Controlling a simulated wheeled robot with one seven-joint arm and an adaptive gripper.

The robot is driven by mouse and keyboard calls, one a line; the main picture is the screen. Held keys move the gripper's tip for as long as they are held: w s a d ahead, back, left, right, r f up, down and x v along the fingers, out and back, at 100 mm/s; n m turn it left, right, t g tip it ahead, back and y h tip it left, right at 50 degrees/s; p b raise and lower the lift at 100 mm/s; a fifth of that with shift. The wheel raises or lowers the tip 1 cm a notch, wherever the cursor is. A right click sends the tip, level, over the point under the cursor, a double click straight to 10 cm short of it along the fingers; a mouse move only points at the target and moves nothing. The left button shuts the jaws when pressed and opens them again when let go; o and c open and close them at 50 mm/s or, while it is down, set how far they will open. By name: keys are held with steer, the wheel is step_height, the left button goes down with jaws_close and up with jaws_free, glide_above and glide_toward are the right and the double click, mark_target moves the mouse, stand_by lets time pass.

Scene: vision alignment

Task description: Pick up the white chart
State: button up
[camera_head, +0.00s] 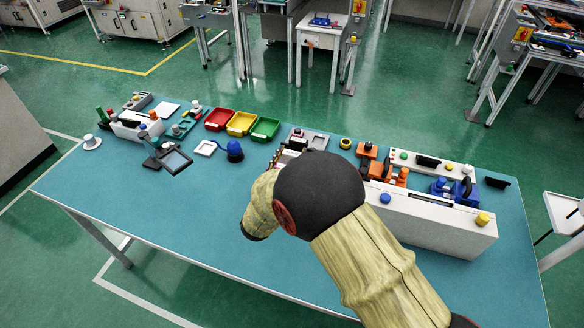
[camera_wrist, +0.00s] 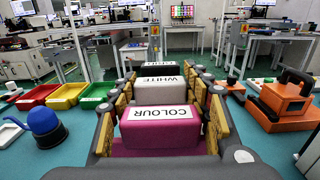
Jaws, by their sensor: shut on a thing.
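In the wrist view the white chart (camera_wrist: 165,92), a pale block labelled WHITE, sits between the fingertips of my gripper (camera_wrist: 163,86). The gripper is shut on it, with the gold finger pads close at both sides. Nearer the camera, a pink-and-white block labelled COLOUR (camera_wrist: 160,132) also lies between the fingers. A dark block with a white label (camera_wrist: 162,71) shows behind the white chart. In the head view my arm hides most of the gripper and the charts. I cannot tell whether the white chart is clear of the table.
Red (camera_head: 219,119), yellow (camera_head: 241,123) and green (camera_head: 265,129) bins stand to the left, with a blue dome-shaped object (camera_head: 234,151) in front. Orange devices (camera_head: 367,150) and a long white box (camera_head: 430,218) stand to the right. The front left of the blue table (camera_head: 150,215) is clear.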

steer(key=c, duration=0.8)
